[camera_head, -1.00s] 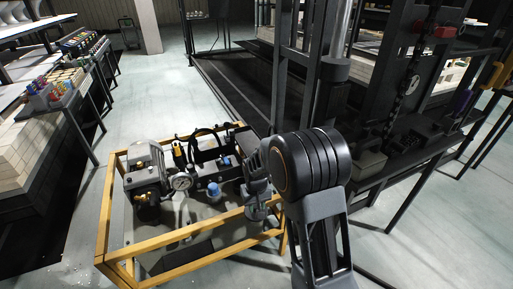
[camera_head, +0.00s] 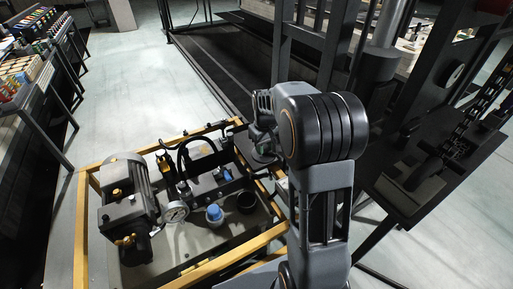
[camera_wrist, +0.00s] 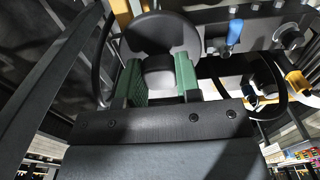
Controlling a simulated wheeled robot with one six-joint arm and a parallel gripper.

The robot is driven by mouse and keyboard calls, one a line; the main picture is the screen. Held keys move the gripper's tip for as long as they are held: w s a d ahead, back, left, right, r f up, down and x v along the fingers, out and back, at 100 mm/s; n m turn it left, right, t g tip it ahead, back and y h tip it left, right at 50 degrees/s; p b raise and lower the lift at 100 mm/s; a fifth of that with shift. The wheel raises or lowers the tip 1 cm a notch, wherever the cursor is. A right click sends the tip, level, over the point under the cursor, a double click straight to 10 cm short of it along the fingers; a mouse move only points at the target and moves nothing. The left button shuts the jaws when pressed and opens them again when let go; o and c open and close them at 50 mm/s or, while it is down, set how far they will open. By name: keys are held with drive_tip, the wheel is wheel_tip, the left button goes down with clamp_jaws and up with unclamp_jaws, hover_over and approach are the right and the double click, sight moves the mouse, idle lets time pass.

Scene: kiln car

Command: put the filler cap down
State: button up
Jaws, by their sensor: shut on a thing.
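The filler cap is a wide dark disc with a grey knob, seen in the wrist view (camera_wrist: 160,34). My gripper (camera_wrist: 160,82) is shut on the knob, with a green pad on either side. In the head view, my gripper (camera_head: 262,136) holds the cap (camera_head: 256,160) near the right rear of the yellow-framed power unit. My arm partly hides both. Whether the cap touches anything beneath it, I cannot tell.
The power unit's yellow frame (camera_head: 80,225) surrounds a motor (camera_head: 128,200), a gauge (camera_head: 176,211), a blue-topped fitting (camera_head: 214,212) and a dark round neck (camera_head: 247,202). A blue-handled valve (camera_wrist: 235,34) is beside the cap. Dark uprights (camera_head: 340,50) stand behind my arm.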

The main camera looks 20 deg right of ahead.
drive_tip(key=w+d+f, duration=0.1)
drive_tip(key=w+f, duration=0.2)
drive_tip(key=w+d+f+b, duration=0.1)
drive_tip(key=w+f, duration=0.1)
drive_tip(key=w, duration=0.2)
drive_tip(key=w+d+f+b, duration=0.1)
drive_tip(key=w+f, duration=0.2)
drive_tip(key=w, duration=0.1)
drive_tip(key=shift+f, duration=0.3)
drive_tip(key=shift+w+d+f, duration=0.1)
drive_tip(key=shift+w+f, duration=0.1)
drive_tip(key=shift+f, duration=0.05)
drive_tip(key=shift+f+b, duration=0.6)
drive_tip(key=shift+f, duration=0.9)
drive_tip(key=shift+f, duration=0.1)
drive_tip(key=shift+f, duration=0.1)
drive_tip(key=o, duration=0.9)
